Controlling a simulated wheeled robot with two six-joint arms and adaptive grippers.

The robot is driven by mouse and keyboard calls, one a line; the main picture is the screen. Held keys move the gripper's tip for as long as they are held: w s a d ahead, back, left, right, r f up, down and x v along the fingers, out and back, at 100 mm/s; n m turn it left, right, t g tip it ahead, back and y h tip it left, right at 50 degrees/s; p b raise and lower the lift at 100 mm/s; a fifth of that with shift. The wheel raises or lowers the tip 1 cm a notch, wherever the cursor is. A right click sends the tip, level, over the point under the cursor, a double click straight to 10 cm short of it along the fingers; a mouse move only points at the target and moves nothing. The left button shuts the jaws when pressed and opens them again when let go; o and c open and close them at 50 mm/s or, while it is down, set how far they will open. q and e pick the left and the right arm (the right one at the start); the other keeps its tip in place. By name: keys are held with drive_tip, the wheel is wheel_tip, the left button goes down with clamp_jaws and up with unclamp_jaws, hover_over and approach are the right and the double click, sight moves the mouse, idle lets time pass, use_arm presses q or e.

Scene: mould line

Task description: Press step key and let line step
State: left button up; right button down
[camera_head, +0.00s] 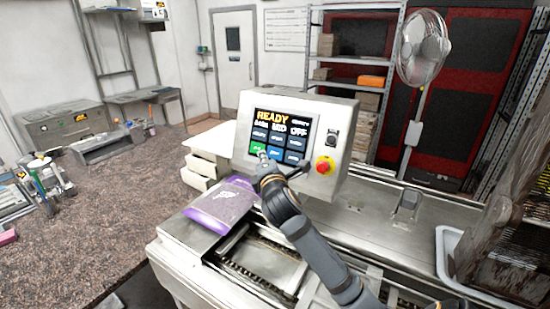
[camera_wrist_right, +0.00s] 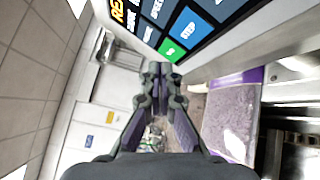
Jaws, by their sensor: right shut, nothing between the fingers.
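The control panel (camera_head: 325,108) is a white box with a dark touch screen (camera_head: 281,127) reading READY in orange. In the wrist view the tips (camera_wrist_right: 158,70) are just below the green key. I cannot tell if they touch. My left gripper is not in view.
A red stop button (camera_head: 324,166) on a yellow base sits right of the screen. A purple-edged bag (camera_head: 221,205) lies on the line below the panel. A white tray (camera_head: 447,258) stands at the right. A fan (camera_head: 422,48) stands behind.

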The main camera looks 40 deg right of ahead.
sight(269, 149)
drive_tip(key=shift+w+d+f, duration=0.25)
drive_tip(key=shift+d, duration=0.4)
drive_tip(key=shift+w+d+f, duration=0.2)
drive_tip(key=shift+w+d, duration=0.05)
drive_tip(key=shift+d, duration=0.35)
drive_tip(key=shift+w+d+f, duration=0.1)
drive_tip(key=shift+w+d, duration=0.05)
drive_tip(key=shift+d, duration=0.2)
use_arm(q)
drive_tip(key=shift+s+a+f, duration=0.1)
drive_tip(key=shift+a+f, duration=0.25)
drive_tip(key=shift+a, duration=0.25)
use_arm(e)
drive_tip(key=shift+d, duration=0.15)
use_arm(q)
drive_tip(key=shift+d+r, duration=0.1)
use_arm(e)
drive_tip(key=shift+w+d+f, duration=0.1)
drive_tip(key=shift+w+d, duration=0.05)
drive_tip(key=shift+d, duration=0.1)
